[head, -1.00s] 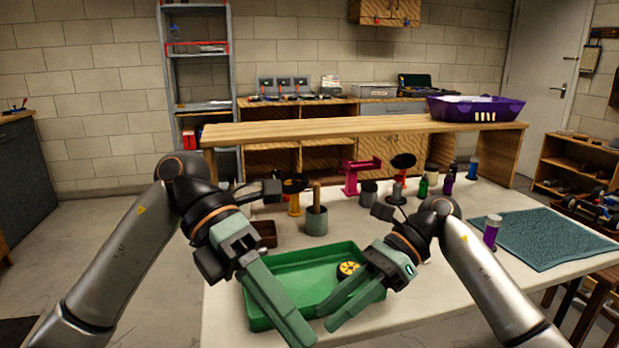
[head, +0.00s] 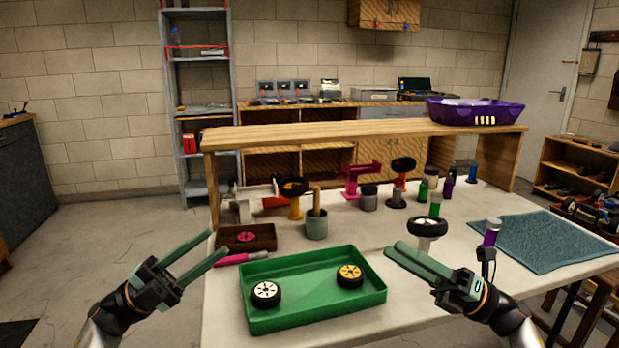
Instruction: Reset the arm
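My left gripper (head: 196,262) is open and empty, left of the table's front edge, its two green fingers spread apart. My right gripper (head: 404,258) is to the right of the green tray, pointing left over the table; its fingers lie one over the other in this view, with a narrow gap, and nothing shows between them. The green tray (head: 310,312) sits at the front of the white table (head: 375,239). It holds a wheel with a white hub (head: 266,291) and a wheel with a yellow hub (head: 350,273).
A dark tray with a pink wheel (head: 246,237), a pink-handled tool (head: 241,258) and a grey cup (head: 317,227) stand behind the green tray. A wheel on a white stand (head: 427,230) is close behind my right gripper. A teal towel (head: 540,240) lies right.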

